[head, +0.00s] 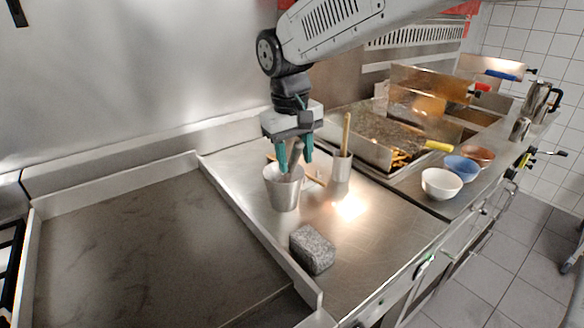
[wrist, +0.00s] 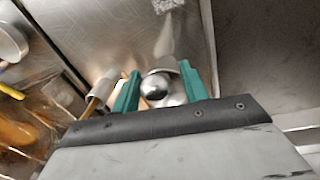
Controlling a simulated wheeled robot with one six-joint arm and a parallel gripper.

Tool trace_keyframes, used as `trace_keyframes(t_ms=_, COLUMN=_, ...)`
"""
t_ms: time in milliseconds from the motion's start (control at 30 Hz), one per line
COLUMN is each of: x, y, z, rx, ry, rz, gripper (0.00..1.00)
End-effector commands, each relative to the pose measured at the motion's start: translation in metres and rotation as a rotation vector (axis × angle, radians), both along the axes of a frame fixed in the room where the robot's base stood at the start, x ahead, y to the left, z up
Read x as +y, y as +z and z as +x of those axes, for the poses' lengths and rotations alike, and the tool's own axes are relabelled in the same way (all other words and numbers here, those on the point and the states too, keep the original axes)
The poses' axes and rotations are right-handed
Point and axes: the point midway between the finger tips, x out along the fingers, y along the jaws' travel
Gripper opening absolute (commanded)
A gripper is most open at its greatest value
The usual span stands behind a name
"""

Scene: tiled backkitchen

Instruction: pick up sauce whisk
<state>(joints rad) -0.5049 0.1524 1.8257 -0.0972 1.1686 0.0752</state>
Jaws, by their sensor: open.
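A metal cup (head: 284,193) stands on the steel counter, below my gripper (head: 295,164). A grey metal handle, which I take to be the sauce whisk (head: 296,154), rises from it between my teal fingers. The rest of the whisk is hidden by the cup and fingers. In the wrist view my gripper (wrist: 158,72) is open, with a shiny rounded metal end (wrist: 154,88) between the fingers. I cannot tell whether either finger touches it.
A second metal holder (head: 341,168) with a wooden handle (head: 346,134) stands just right. A grey block (head: 312,250) lies in front. White (head: 441,184), blue (head: 461,169) and brown (head: 478,155) bowls stand right, near a fryer basket's yellow handle (head: 438,146). A rimmed griddle (head: 140,250) lies left.

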Motion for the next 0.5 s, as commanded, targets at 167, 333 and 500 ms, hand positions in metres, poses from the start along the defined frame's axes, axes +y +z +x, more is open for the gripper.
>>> trace_keyframes(t_ms=167, x=0.0003, y=0.0003, z=-0.0001, rx=0.0, ry=0.0, rz=0.0, gripper=0.1)
trace_keyframes(t_ms=333, x=0.0003, y=0.0005, z=-0.0002, rx=0.0, ry=0.0, rz=0.0, gripper=0.0)
trace_keyframes(t_ms=500, x=0.0003, y=0.0016, z=0.0, rx=-0.001, ry=0.0, rz=0.0, gripper=0.0)
